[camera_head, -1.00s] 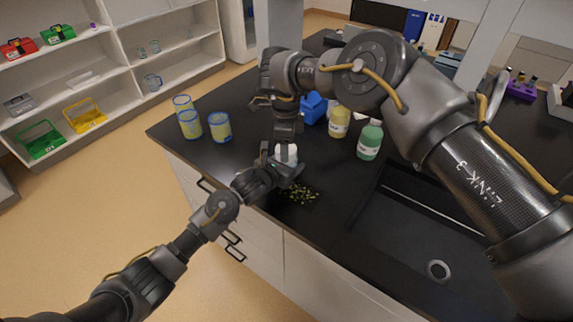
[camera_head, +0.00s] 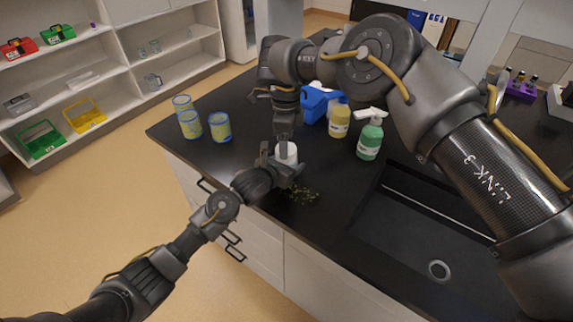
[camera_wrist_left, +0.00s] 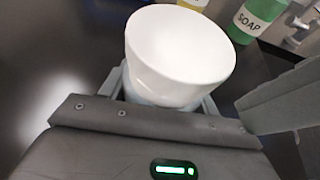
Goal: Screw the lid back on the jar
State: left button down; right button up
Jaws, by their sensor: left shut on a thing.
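My left gripper (camera_head: 284,172) is shut on the jar (camera_wrist_left: 150,97) at the front of the black counter. Only a pale, bluish strip of the jar shows between the fingers; the rest is hidden. The white lid (camera_wrist_left: 180,55) sits on top of the jar, and it also shows in the head view (camera_head: 287,153). I cannot tell whether it is screwed tight. My right gripper (camera_head: 284,137) points down just above or behind the lid. Its fingers overlap in this view, so its opening and any contact are unclear.
Several blue-and-yellow cups (camera_head: 220,127) stand to the left.

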notch_tip(320, 180, up, 2)
jog(key=shift+r, duration=0.15)
notch_tip(320, 180, up, 3)
jog(key=shift+f+n, duration=0.2)
jog(key=shift+n, duration=1)
pick_arm(q)
jog(key=shift+s+r, duration=0.1)
pick_arm(e)
jog(key=shift+s+r+n, duration=0.1)
jog(key=shift+r+n, duration=0.3)
jog(key=shift+r, duration=0.05)
jog(key=shift+f, duration=0.15)
jog(key=shift+f, duration=3.95)
